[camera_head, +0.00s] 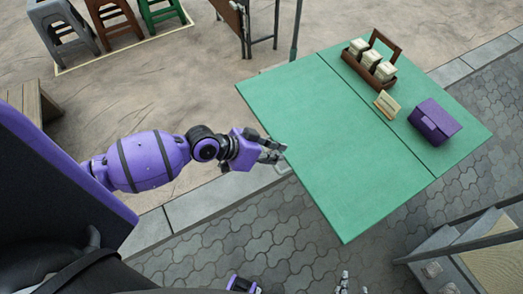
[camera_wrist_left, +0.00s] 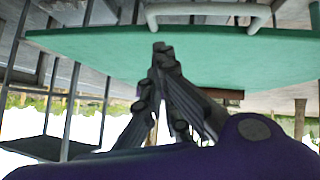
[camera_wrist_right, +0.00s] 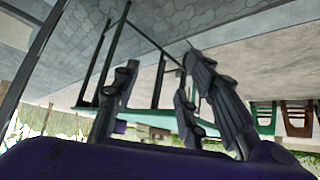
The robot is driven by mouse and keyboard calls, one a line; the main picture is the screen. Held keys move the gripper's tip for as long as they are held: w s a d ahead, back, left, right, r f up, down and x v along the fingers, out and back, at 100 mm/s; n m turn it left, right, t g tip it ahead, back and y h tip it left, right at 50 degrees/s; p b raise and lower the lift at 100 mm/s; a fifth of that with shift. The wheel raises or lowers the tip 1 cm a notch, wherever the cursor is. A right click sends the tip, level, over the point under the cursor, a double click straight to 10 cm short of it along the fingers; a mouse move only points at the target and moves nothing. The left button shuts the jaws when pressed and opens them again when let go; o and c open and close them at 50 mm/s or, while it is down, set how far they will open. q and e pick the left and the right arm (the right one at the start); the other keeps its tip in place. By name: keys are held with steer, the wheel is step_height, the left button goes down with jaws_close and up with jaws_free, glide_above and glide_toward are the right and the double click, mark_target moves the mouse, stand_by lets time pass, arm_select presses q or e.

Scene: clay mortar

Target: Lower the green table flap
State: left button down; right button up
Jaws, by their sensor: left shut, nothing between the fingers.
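The green table (camera_head: 455,140) has a flap (camera_head: 330,150) on its left side, marked off by a thin seam. The flap looks level with the rest of the top. My left gripper (camera_head: 277,150) is shut and empty at the flap's left edge; I cannot tell if it touches. In the left wrist view its closed fingers (camera_wrist_left: 163,55) overlap the green panel (camera_wrist_left: 110,45), and a pale bar (camera_wrist_left: 205,10) runs along the panel.
On the fixed part stand a brown wooden carrier (camera_head: 367,68) with pale blocks, a small tan card stand (camera_head: 387,104) and a purple box (camera_head: 434,121). Stools (camera_head: 112,20) stand at upper left. A grey structure (camera_head: 460,258) is at lower right. Paving before the flap is clear.

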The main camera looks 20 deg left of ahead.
mark_target(277, 170)
arm_select(q)
steer(key=shift+s+d+f, duration=0.1)
steer(key=shift+d+f, duration=0.1)
steer(key=shift+f, duration=0.45)
steer(key=shift+d+f, duration=0.2)
steer(key=shift+f, duration=0.5)
steer(key=shift+s+d+f, duration=0.1)
steer(key=shift+d+f, duration=0.1)
steer(key=shift+f, duration=0.45)
